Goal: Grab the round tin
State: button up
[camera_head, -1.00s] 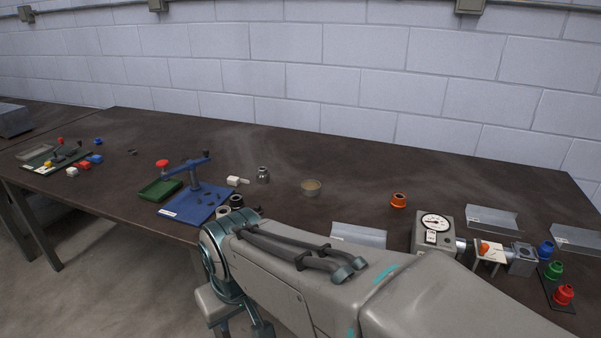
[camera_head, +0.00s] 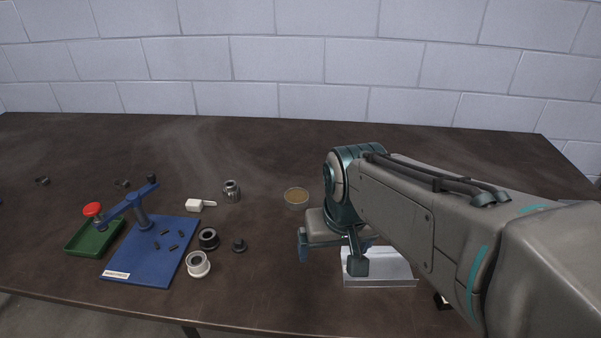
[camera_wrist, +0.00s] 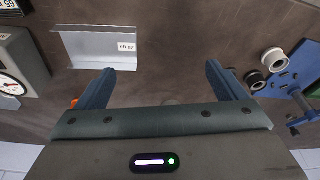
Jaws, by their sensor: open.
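The round tin (camera_head: 296,198) stands on the bench in the head view, a shallow grey tin with a tan top. My gripper (camera_head: 325,253) is to the right of it and nearer the bench's front edge, apart from it. In the wrist view my gripper (camera_wrist: 160,76) has its two blue fingers spread wide, with only bare bench between them. A small grey shape shows at the edge of the gripper body there; I cannot tell whether it is the tin.
A metal angle piece (camera_head: 378,270) lies beside my gripper. Left of the tin are a steel bottle-shaped part (camera_head: 231,190), a white block (camera_head: 195,205), a dark knob (camera_head: 239,245), rings and a blue press (camera_head: 150,250). A gauge box (camera_wrist: 18,65) shows in the wrist view. Bench behind the tin is clear.

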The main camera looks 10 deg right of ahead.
jog(key=w+r+m+g, duration=0.1)
jog(key=w+r+m, duration=0.2)
jog(key=w, duration=1.4)
jog(key=m+g, duration=0.2)
jog(key=m, duration=0.2)
send_over(297, 197)
notch_tip(297, 197, down, 5)
notch_tip(297, 197, down, 14)
jog(key=shift+w+r, duration=0.1)
jog(key=c, duration=1.1)
